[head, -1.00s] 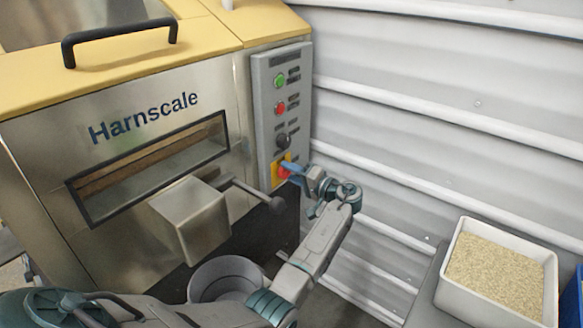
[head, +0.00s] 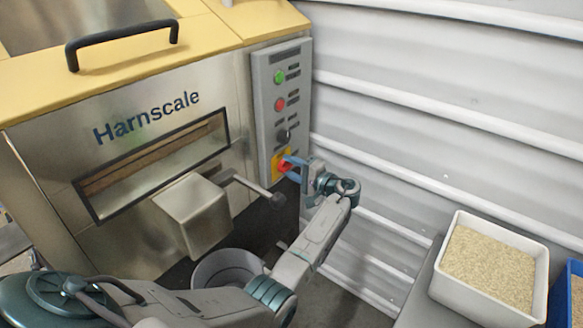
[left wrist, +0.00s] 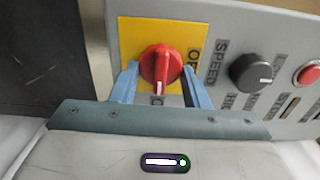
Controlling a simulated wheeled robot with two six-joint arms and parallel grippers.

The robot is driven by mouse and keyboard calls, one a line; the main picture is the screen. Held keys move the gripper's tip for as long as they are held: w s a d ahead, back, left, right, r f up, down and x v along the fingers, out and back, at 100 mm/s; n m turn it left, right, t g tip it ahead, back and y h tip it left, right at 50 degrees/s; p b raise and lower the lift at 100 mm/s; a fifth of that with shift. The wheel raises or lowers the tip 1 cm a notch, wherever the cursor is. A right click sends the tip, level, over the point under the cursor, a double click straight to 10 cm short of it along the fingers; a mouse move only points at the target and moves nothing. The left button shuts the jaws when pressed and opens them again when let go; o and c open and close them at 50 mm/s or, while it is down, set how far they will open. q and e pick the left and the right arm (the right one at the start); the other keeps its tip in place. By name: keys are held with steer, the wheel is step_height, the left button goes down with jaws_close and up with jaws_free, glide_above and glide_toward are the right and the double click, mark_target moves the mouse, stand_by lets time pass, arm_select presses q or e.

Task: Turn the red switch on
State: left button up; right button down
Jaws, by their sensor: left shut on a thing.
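The red switch (head: 285,165) is a rotary knob on a yellow plate (head: 276,172) low on the grey control panel. In the left wrist view the red switch (left wrist: 160,66) stands between my left gripper's two blue fingers (left wrist: 160,87), which are shut on it. Its handle runs up and down in that picture, with the white mark at the lower end. A label starting with "O" shows to its right; another below it is mostly hidden by the gripper. In the head view my left gripper (head: 295,165) reaches the switch from the right. My right gripper is not in view.
Above the switch are a black speed knob (head: 284,136), a red button (head: 280,104) and a green button (head: 279,77). A lever with a dark ball end (head: 277,199) sticks out near my left arm. A corrugated wall (head: 430,130) stands close on the right.

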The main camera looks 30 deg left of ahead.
arm_select(q)
steer(key=o, duration=1)
steer(key=shift+c, duration=0.2)
steer(key=d+b, duration=0.1)
steer(key=d, duration=0.9)
steer(key=shift+s+d, duration=0.4)
steer(key=shift+s, duration=0.05)
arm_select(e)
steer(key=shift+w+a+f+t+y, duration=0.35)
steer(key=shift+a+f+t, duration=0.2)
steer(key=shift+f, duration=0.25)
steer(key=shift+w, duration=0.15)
